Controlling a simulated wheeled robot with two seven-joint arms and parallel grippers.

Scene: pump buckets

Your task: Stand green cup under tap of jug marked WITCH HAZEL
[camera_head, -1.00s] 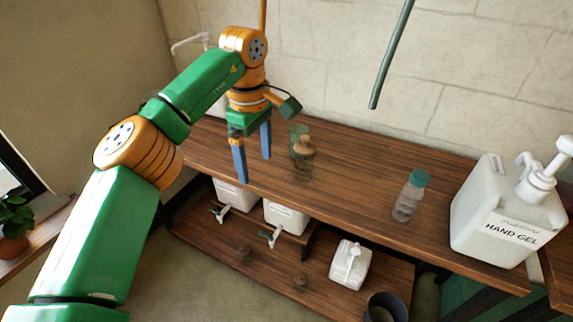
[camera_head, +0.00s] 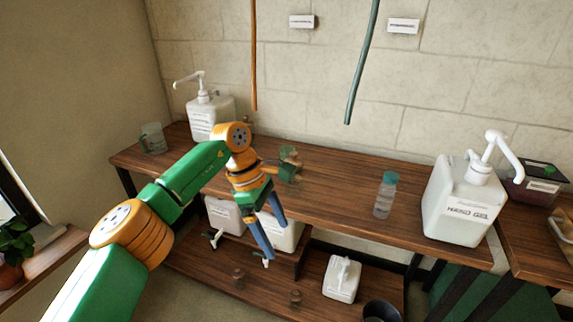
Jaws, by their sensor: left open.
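Two white jugs with taps stand on the lower shelf, the left jug (camera_head: 224,214) and the right jug (camera_head: 288,237). Their labels are too small or too covered to read, so I cannot tell which is marked WITCH HAZEL. A see-through green cup (camera_head: 290,153) shows on the tabletop just right of my left wrist, close to a brownish clear vessel (camera_head: 291,174). My left gripper (camera_head: 275,241) is open and empty, its blue fingers pointing down and partly covering the right jug. Its distance from that jug is unclear. My right gripper is not in view.
A white pump jug (camera_head: 209,118) and a clear grey-green cup (camera_head: 152,139) stand at the back left. A teal-capped bottle (camera_head: 384,196) and a HAND GEL jug (camera_head: 462,202) stand right. The lower shelf holds small amber cups (camera_head: 238,279) and a white bottle (camera_head: 341,279).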

